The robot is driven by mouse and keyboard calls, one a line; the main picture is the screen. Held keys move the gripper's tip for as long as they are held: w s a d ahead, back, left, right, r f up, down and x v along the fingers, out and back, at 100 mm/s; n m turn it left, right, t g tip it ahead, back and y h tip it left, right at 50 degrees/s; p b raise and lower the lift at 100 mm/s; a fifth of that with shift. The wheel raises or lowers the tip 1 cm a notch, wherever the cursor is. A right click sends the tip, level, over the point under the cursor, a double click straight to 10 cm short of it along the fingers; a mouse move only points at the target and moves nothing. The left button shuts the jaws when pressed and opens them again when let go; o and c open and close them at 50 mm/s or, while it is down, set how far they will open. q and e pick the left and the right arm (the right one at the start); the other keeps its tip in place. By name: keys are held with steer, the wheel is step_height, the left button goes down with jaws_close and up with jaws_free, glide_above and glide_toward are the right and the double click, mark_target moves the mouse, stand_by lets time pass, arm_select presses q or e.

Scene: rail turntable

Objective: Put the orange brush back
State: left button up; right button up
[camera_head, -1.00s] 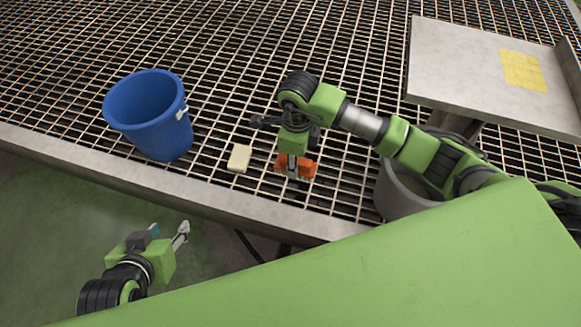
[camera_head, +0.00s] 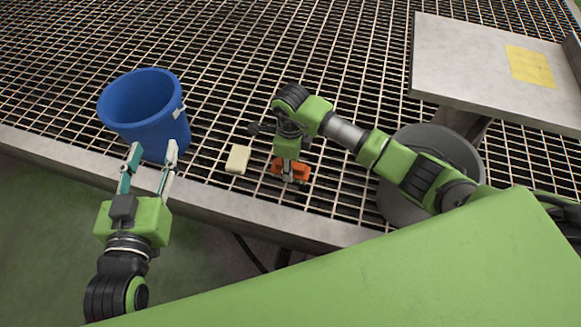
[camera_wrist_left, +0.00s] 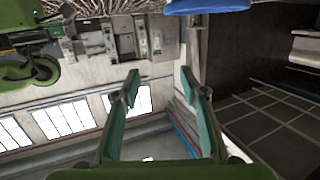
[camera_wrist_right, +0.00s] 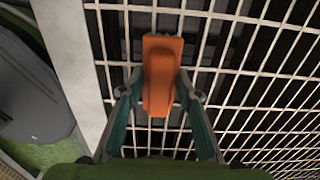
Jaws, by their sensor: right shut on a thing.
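The orange brush (camera_head: 299,170) is at the grating near its front edge, below my right gripper (camera_head: 289,176). In the right wrist view the orange brush (camera_wrist_right: 160,75) lies between the two fingers of my right gripper (camera_wrist_right: 160,90), which is shut on it. Whether it touches the grating is hard to tell. My left gripper (camera_head: 153,160) is open and empty, its fingers pointing at the blue bucket from the front. In the left wrist view the open fingers (camera_wrist_left: 158,90) have nothing between them.
A blue bucket (camera_head: 150,125) stands on the grating (camera_head: 220,60) at left. A cream block (camera_head: 238,159) lies left of the brush. A grey bucket (camera_head: 440,145) stands at right, beside a raised metal plate (camera_head: 480,60) with a yellow square (camera_head: 530,66).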

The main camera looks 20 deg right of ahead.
arm_select(q)
steer(key=shift+r, duration=0.15)
steer(key=shift+r, duration=0.15)
arm_select(e)
steer(key=shift+f, duration=0.1)
steer(key=shift+f, duration=0.1)
steer(key=o, duration=1)
arm_select(q)
steer(key=shift+w+d+r+t, duration=0.1)
steer(key=shift+r+t, duration=0.2)
